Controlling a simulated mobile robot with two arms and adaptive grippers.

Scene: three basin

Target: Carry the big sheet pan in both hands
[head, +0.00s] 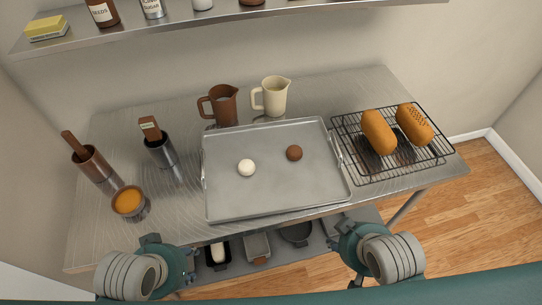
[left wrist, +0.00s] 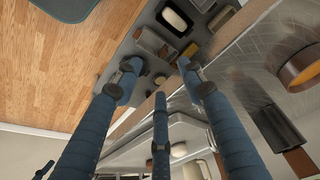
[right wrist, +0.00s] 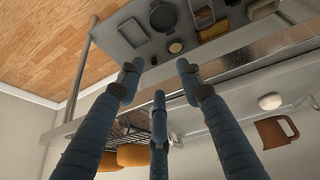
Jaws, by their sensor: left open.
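The big sheet pan (head: 262,193) is a grey metal tray lying flat on the steel table, with a handle on its left and right ends. A white ball (head: 247,167) and a brown ball (head: 294,153) rest in it. My left gripper (left wrist: 158,76) has its three fingers spread and empty. In the head view it is in front of the table, left of the pan and apart from it. My right gripper (right wrist: 159,77) is also spread and empty, in front of the table near the pan's right front corner. In the head view its fingertips are mostly hidden.
A wire rack (head: 390,162) with two loaves (head: 378,132) stands close right of the pan. A brown jug (head: 224,106) and cream jug (head: 273,97) stand behind it. An orange-filled bowl (head: 130,203) and two utensil pots stand left. A lower shelf (head: 318,240) holds pans.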

